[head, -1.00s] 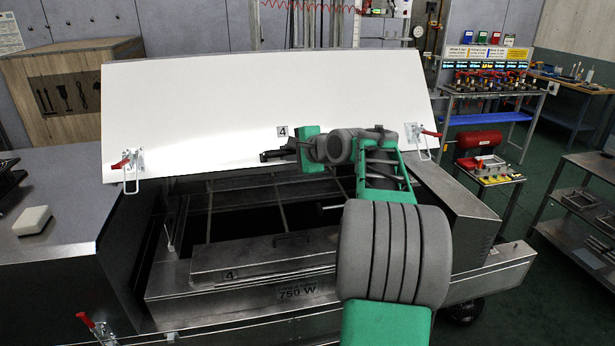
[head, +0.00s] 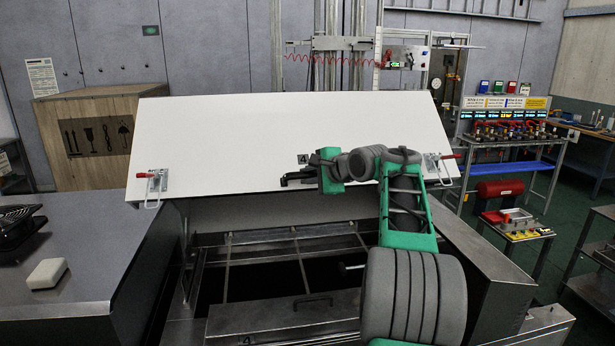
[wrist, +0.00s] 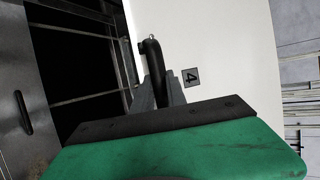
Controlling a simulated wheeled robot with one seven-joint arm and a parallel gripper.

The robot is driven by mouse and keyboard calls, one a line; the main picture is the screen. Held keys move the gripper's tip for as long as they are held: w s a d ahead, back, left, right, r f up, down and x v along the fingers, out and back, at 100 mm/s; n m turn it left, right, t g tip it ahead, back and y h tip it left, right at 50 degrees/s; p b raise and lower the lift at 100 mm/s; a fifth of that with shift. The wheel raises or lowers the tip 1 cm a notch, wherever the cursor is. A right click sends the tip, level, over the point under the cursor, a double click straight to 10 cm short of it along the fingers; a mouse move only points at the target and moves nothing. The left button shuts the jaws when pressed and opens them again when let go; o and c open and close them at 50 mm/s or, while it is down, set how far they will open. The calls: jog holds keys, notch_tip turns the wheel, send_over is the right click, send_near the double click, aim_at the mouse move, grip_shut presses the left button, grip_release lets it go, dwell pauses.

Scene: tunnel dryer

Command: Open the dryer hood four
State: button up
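The dryer hood four (head: 230,140) is a white panel raised and tilted above the open dark dryer bay. A small "4" label (head: 303,159) is near its lower edge. It also shows in the wrist view (wrist: 235,60), with its label beside my fingers. My gripper (head: 290,180) is at the hood's lower middle. In the wrist view my gripper (wrist: 160,92) has its two grey fingers around the black hood handle (wrist: 152,55) and appears shut on it. Part of the handle is hidden between the fingers. Red-handled latches hang at the hood's left (head: 155,182) and right (head: 440,162) ends.
A grey worktop (head: 85,250) with a white block (head: 46,273) and a black fan-like unit (head: 16,227) is at left. A wooden crate (head: 100,135) stands behind the hood. A bench with a red cylinder (head: 500,189) and shelves stand at right, with green floor between.

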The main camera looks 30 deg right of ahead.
jog(key=o, duration=0.4)
jog(key=shift+w+f, duration=0.1)
jog(key=b+v, duration=0.2)
jog(key=v, duration=0.6)
dwell(0.4)
